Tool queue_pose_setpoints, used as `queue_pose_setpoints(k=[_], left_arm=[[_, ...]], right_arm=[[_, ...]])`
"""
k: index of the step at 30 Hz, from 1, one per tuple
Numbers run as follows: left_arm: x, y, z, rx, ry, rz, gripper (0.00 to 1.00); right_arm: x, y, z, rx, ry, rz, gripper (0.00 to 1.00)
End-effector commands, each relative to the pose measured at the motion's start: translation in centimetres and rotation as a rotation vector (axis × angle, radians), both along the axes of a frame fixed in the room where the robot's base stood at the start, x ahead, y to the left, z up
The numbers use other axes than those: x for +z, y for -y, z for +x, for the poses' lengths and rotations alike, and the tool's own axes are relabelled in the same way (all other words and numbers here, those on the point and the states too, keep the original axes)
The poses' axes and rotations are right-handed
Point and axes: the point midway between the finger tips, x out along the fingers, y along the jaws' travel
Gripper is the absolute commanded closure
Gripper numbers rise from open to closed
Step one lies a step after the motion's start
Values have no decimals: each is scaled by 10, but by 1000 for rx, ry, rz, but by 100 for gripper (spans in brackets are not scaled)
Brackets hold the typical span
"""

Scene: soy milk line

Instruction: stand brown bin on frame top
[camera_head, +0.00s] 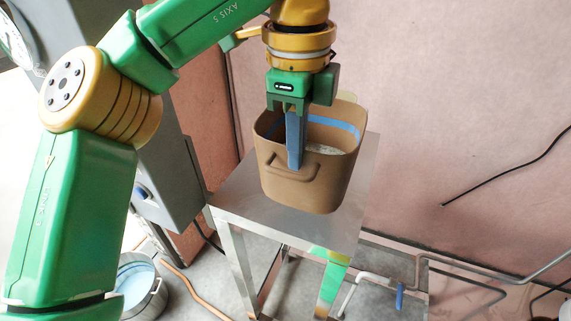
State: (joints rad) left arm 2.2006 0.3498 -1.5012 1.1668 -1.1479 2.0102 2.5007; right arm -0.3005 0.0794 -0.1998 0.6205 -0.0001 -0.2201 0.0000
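The brown bin (310,185) is upright over the metal frame top (235,197), near its middle. It has a handle on its near side and a blue band inside. Its base looks to be at the top's surface; I cannot tell if a small gap is left. My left gripper (295,155) comes down from above at the bin's near wall. One blue-grey finger lies over the rim and down the outside of that wall. The other finger is hidden behind it, and the gripper looks shut on the wall. My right gripper is not in view.
A grey cabinet (172,195) stands left of the frame. A metal bucket (143,285) is on the floor at lower left, beside an orange hose (190,285). Pipes (400,270) run along the floor at right. A pinkish wall is behind.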

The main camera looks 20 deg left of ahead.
Motion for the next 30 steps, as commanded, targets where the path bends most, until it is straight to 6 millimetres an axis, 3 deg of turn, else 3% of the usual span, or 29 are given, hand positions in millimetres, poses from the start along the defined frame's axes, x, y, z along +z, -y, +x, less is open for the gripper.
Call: queue_pose_setpoints(k=[3,6,11,16,26,27,30], left_arm=[[-27,-19,17,2,-4,-3,100],[-41,-30,27,2,-2,-1,100],[-55,-40,36,3,0,1,100],[-86,-43,39,0,1,1,100],[-93,-42,39,2,4,-1,100],[-94,-43,39,2,2,0,88],[-93,-42,39,2,2,0,66]], right_arm=[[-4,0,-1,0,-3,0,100],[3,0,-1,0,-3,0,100],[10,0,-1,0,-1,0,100],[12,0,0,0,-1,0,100],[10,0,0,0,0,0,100],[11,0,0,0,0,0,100],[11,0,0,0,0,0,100]])
